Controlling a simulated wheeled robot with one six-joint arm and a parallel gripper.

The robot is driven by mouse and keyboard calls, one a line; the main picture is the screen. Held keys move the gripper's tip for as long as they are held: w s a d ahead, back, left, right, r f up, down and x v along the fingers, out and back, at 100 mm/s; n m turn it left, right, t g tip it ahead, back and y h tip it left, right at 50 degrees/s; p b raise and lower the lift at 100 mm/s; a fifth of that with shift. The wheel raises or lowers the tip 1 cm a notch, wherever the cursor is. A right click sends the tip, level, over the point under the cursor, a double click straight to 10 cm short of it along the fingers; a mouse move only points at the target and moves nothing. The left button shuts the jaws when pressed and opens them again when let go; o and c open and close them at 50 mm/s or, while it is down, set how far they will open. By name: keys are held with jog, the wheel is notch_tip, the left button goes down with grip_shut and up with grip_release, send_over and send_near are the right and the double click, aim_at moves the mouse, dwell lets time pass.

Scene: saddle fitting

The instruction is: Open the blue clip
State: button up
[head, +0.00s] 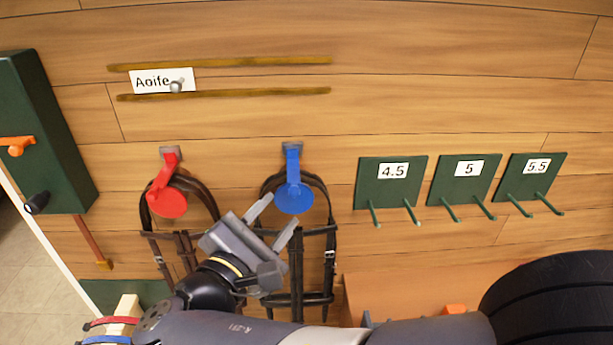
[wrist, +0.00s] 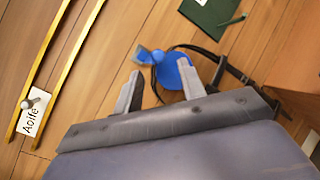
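The blue clip (head: 293,188) is on the wood wall, with a narrow upper part on a grey mount and a round disc below. A dark leather bridle (head: 330,245) hangs at it. My gripper (head: 272,222) is open, its two fingers apart and pointing up and right toward the clip, just below and left of the disc. Nothing is between the fingers. Whether a fingertip touches the disc I cannot tell.
A red clip (head: 167,195) with another bridle is to the left. Green plates with pegs, marked 4.5 (head: 375,188), 5 and 5.5, are to the right. A green box (head: 40,140) is at far left. An "Aoife" card (head: 150,82) sits between yellow rails above.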

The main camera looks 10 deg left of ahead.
aim_at(300, 186)
jog(key=p+x, duration=0.1)
jog(key=x, duration=0.8)
jog(key=shift+w+a, duration=0.1)
jog(key=shift+w, duration=0.05)
jog(key=shift+c, duration=0.5)
jog(key=shift+f, duration=0.1)
grip_shut()
